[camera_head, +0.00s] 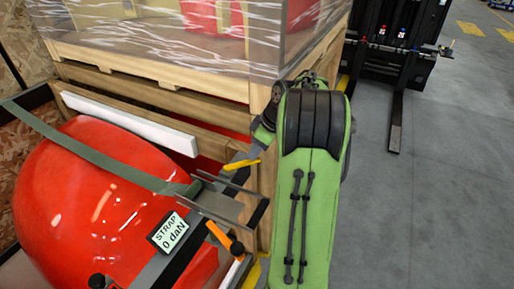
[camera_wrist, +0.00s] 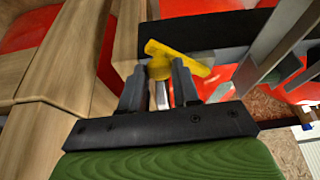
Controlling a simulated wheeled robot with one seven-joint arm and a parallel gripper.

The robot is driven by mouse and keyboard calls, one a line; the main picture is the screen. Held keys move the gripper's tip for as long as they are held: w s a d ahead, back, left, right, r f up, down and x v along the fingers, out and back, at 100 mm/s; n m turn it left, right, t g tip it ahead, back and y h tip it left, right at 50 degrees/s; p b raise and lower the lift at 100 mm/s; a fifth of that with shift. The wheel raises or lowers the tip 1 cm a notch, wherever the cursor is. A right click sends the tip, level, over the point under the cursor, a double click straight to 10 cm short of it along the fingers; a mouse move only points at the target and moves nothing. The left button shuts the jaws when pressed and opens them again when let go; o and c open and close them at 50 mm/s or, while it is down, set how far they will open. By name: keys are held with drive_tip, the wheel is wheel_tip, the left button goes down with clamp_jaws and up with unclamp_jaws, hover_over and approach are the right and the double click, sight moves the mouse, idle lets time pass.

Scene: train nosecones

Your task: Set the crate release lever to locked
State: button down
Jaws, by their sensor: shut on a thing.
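A yellow lever (camera_head: 240,164) sits at the near right corner of the wooden crate (camera_head: 190,142), beside a dark metal bar. In the wrist view the yellow lever (camera_wrist: 185,58) has a round hub between my fingertips, and its bar slants down to the right. My gripper (camera_wrist: 157,70) is shut on the lever, with one finger on each side of the hub. In the head view my green arm hides most of the gripper. I see no readable lock marking by the lever.
A big red nosecone (camera_head: 85,200) lies at left under a green strap (camera_head: 95,155). A tag (camera_head: 170,232) reads "STRAP 0 daN". An orange handle (camera_head: 218,234) and metal brackets (camera_head: 230,203) are close below the lever. A forklift (camera_head: 395,50) stands at back right; the right floor is clear.

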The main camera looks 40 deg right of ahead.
drive_tip(key=s+a+m+h+b, duration=0.3)
drive_tip(key=s+a+m+b, duration=0.1)
drive_tip(key=m, duration=0.5)
drive_tip(key=shift+s+a+m+h+b, duration=0.3)
drive_tip(key=shift+s+a+m+h, duration=0.15)
drive_tip(key=shift+a, duration=0.55)
drive_tip(key=c, duration=0.8)
unclamp_jaws()
drive_tip(key=shift+s+r, duration=0.1)
